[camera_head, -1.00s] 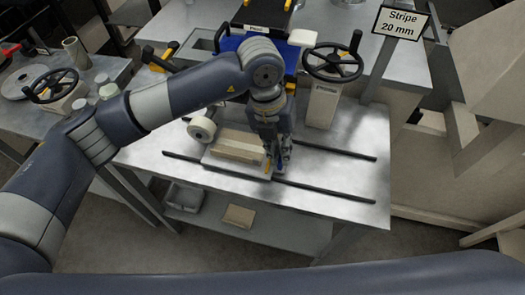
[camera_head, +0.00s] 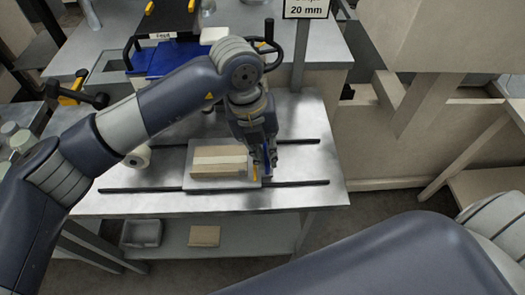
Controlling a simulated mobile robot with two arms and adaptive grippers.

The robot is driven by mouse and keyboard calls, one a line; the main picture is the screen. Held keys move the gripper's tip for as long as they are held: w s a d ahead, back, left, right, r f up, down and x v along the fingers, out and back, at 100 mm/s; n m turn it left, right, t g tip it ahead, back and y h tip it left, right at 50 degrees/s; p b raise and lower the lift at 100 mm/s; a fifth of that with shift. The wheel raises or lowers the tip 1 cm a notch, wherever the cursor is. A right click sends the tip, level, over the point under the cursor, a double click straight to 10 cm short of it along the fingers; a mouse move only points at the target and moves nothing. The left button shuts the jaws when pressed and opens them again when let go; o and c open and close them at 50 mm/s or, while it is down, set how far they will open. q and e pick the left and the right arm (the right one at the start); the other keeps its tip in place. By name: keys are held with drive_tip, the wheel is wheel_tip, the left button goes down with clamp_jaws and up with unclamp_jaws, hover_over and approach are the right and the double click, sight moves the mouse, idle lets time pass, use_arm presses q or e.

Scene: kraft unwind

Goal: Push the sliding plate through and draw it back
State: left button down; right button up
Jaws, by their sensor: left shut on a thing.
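The sliding plate (camera_head: 197,184) is a flat grey plate lying on the metal table between two dark rails. A tan block (camera_head: 219,161) with a paler band lies on it. My left gripper (camera_head: 264,172) points down at the plate's right end, to the right of the block. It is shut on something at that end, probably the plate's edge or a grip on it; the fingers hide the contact. A small yellow part (camera_head: 254,173) shows beside the fingers. My right gripper is out of view.
The near rail (camera_head: 140,189) runs along the table (camera_head: 290,200). A white roller (camera_head: 138,157) stands left of the plate. A handwheel (camera_head: 272,45) and blue machine part (camera_head: 165,58) are behind my left arm. A bin (camera_head: 141,233) and small box (camera_head: 204,236) sit on the lower shelf.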

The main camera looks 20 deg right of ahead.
use_arm(q)
drive_tip(key=c, duration=1.7)
unclamp_jaws()
drive_tip(key=shift+d, duration=0.25)
drive_tip(key=shift+o, duration=0.2)
drive_tip(key=shift+s+d, duration=0.1)
drive_tip(key=shift+r, duration=0.1)
wheel_tip(320, 180, up, 12)
drive_tip(key=a, duration=0.2)
drive_tip(key=shift+w+a+f, duration=0.15)
drive_tip(key=shift+w+f, duration=0.05)
drive_tip(key=shift+w, duration=0.2)
drive_tip(key=shift+s+f, duration=0.1)
